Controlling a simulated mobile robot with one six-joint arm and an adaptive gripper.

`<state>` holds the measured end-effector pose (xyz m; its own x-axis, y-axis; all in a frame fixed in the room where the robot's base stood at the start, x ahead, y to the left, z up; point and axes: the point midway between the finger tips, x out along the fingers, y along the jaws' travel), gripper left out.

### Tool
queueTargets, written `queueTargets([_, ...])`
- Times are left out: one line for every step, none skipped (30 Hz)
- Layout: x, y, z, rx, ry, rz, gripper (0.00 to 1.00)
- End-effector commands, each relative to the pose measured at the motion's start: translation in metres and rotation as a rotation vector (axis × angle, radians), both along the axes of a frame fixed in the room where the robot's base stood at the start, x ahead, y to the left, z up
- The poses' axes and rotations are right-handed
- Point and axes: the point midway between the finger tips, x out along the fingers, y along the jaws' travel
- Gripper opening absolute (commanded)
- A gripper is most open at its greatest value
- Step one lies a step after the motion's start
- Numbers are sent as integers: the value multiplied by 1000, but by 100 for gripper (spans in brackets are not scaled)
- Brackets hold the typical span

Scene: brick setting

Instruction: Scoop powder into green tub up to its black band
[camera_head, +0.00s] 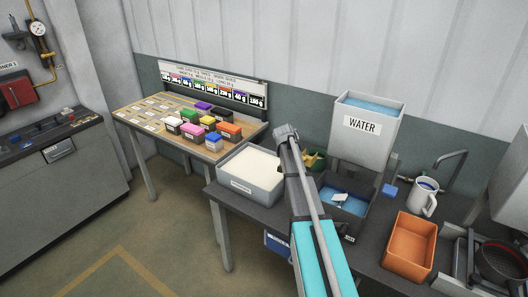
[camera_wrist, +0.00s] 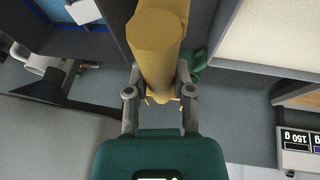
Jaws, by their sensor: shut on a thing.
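My gripper (camera_wrist: 159,82) is shut on a tan-yellow rounded handle (camera_wrist: 157,45), likely the scoop's; its far end is out of the wrist view. In the head view my arm hides most of the gripper. A white powder fills a grey bin (camera_head: 240,187) left of my arm; the powder (camera_wrist: 275,30) also shows at the upper right of the wrist view. A green thing with some yellow (camera_head: 316,159) stands just right of my arm, partly hidden. A green piece (camera_wrist: 198,60) shows beside the handle; I cannot tell whether it is the tub. No black band is visible.
A WATER tank (camera_head: 363,135) stands behind a dark bin (camera_head: 345,205) with blue contents. An orange bin (camera_head: 409,247) and a white jug (camera_head: 425,198) are at right. Several coloured containers (camera_head: 205,128) sit on the wooden table at left. Floor is clear in front.

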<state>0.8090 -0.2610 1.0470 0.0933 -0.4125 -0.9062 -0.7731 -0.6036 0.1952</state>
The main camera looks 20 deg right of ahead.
Motion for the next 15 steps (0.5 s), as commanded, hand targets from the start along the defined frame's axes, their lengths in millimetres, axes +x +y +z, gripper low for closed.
queueTargets([0,0,18,0,0,0,0])
queueTargets([0,0,23,0,0,0,0])
queueTargets([0,0,28,0,0,0,0])
queueTargets([0,0,32,0,0,0,0])
queueTargets([0,0,36,0,0,0,0])
queueTargets([0,0,40,0,0,0,0])
queueTargets([0,0,43,0,0,0,0])
queueTargets([0,0,46,0,0,0,0])
queueTargets([0,0,49,0,0,0,0])
queueTargets([0,0,50,0,0,0,0])
queueTargets([0,0,52,0,0,0,0])
queueTargets([0,0,53,0,0,0,0])
queueTargets([0,0,54,0,0,0,0])
queueTargets([0,0,55,0,0,0,0])
queueTargets([0,0,55,0,0,0,0])
